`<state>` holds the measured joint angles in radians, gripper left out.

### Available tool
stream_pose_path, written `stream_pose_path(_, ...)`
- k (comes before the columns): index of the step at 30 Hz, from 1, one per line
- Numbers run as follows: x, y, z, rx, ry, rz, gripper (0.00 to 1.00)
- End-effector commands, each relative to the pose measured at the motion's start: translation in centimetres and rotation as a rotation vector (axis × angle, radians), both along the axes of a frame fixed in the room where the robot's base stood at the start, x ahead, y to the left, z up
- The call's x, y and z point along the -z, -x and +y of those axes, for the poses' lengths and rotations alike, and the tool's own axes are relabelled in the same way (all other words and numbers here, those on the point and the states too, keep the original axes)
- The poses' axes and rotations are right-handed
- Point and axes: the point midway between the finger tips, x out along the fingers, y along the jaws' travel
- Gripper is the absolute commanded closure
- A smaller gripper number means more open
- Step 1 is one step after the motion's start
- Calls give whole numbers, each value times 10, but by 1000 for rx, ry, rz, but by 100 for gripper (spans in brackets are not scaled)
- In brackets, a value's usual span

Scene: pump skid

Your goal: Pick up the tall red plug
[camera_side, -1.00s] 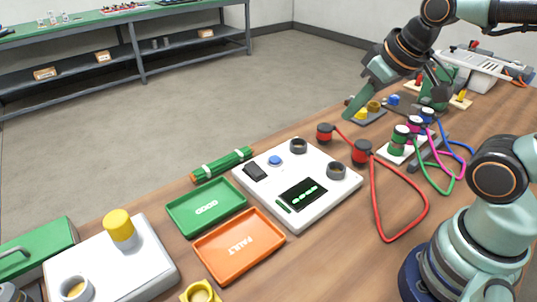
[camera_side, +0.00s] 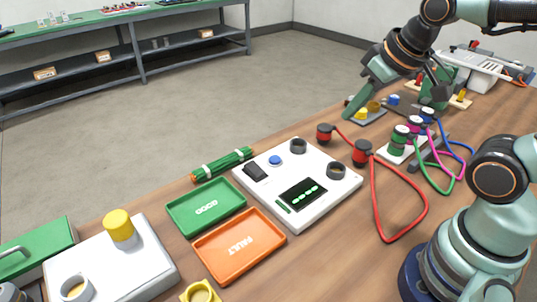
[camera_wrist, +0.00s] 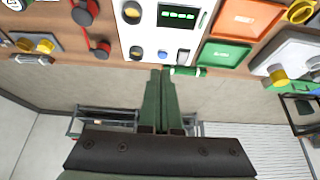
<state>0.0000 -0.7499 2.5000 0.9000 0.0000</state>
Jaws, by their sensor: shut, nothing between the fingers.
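Two red plugs with black tops stand on the wooden bench, joined by a red cable. One red plug (camera_side: 325,134) is farther back; the other red plug (camera_side: 361,153) is nearer the camera. I cannot tell for sure which is the tall one. In the wrist view they show at the upper left, one red plug (camera_wrist: 84,14) at the top edge and the other red plug (camera_wrist: 100,49) below it. My gripper (camera_side: 347,116) is shut and empty, pointing down beyond the plugs near the bench's far edge. Its fingers (camera_wrist: 160,73) lie together in the wrist view.
A white test box (camera_side: 298,218) stands left of the plugs, with a green GOOD tray (camera_side: 185,224) and an orange FAULT tray (camera_side: 215,258). Green and magenta plugs with cables stand on a white block (camera_side: 393,158) to the right.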

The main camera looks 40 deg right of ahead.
Motion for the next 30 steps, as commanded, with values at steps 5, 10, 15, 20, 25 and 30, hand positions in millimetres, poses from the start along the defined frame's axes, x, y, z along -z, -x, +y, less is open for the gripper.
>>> stream_pose_path(5, 0, 0, 0, 0, 0, 0, 100)
stream_pose_path(10, 0, 0, 0, 0, 0, 0, 96)
stream_pose_path(15, 0, 0, 0, 0, 0, 0, 31)
stream_pose_path(20, 0, 0, 0, 0, 0, 0, 6)
stream_pose_path(25, 0, 0, 0, 0, 0, 0, 6)
stream_pose_path(30, 1, -5, -7, 55, -16, 24, 6)
